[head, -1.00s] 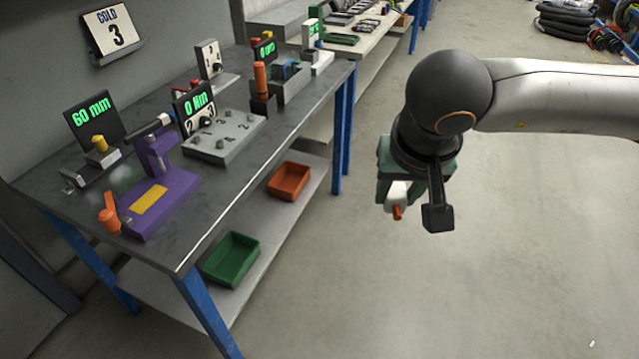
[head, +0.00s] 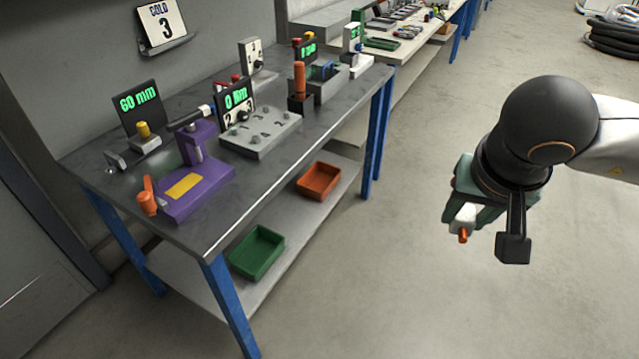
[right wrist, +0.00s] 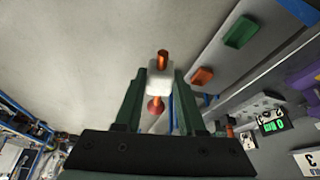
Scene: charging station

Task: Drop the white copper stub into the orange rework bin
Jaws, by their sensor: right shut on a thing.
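My right gripper (head: 466,214) is shut on the white copper stub (head: 464,222), a white block with a copper rod poking out. It is held in the air over open floor, to the right of the workbench. In the right wrist view the stub (right wrist: 160,78) sits between the green fingers, with copper showing at both ends. The orange rework bin (head: 319,181) is on the lower shelf under the bench, left of the gripper and well apart from it. The bin also shows in the right wrist view (right wrist: 202,77). The left gripper is not in view.
A green bin (head: 257,253) stands on the same shelf (head: 290,222), nearer the front. The bench top (head: 215,215) above overhangs both bins and carries a purple press (head: 194,180) and displays. Blue legs (head: 228,305) flank the shelf.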

